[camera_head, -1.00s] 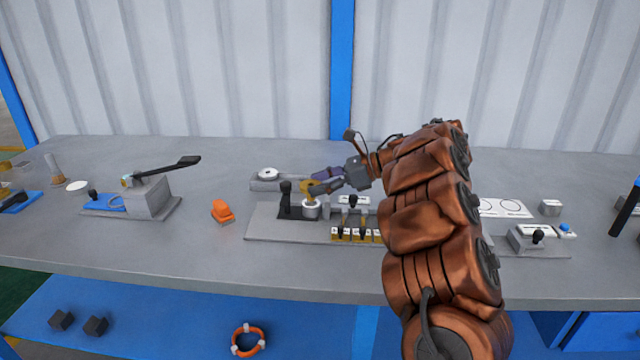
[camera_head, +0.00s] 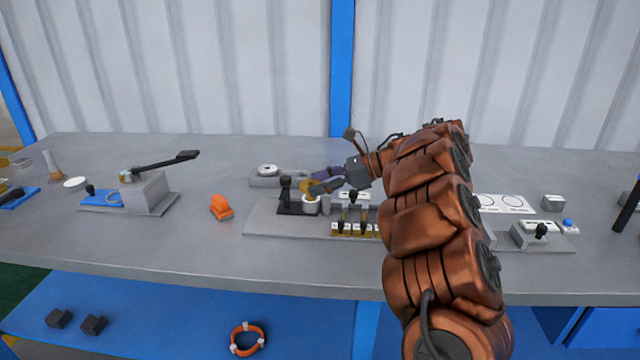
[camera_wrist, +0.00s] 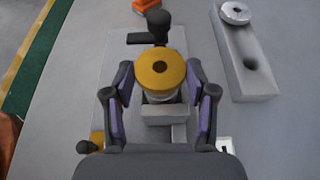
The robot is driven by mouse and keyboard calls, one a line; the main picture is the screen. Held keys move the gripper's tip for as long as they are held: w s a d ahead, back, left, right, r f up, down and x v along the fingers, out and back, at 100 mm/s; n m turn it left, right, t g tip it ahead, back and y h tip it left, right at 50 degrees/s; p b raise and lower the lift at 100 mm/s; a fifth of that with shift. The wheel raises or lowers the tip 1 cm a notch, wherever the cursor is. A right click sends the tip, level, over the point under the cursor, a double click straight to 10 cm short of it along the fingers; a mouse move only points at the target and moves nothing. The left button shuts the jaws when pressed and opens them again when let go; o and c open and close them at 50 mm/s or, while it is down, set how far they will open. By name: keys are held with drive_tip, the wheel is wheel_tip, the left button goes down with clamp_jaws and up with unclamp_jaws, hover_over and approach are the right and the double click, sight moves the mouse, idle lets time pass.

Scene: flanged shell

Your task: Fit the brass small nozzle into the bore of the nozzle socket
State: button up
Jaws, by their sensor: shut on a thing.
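The brass small nozzle (camera_wrist: 160,72) shows in the wrist view as a round golden flange with a dark centre hole. My gripper (camera_wrist: 160,80) has its purple-padded fingers on both sides of it. In the head view the nozzle (camera_head: 306,187) is a small golden patch at the tip of my gripper (camera_head: 318,183), partly covered by a finger. The pale, round nozzle socket (camera_head: 311,203) is directly below it. In the wrist view the socket (camera_wrist: 159,97) shows only as a pale rim under the flange. The bore is hidden, so I cannot tell how deep the nozzle sits.
A black-knobbed post (camera_head: 286,190) stands just left of the socket. Several black-handled levers (camera_head: 353,228) stand to the right on the same base plate (camera_head: 280,231). A grey block with a round disc (camera_head: 267,169) lies behind. An orange part (camera_head: 220,207) lies left on clear table.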

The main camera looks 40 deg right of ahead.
drive_tip(key=shift+f+b, duration=0.9)
drive_tip(key=shift+b, duration=0.35)
drive_tip(key=shift+r, duration=0.25)
drive_tip(key=shift+r, duration=1.05)
drive_tip(key=shift+b, duration=2.05)
idle(1.6)
drive_tip(key=shift+f+b, duration=1.1)
drive_tip(key=shift+b, duration=0.6)
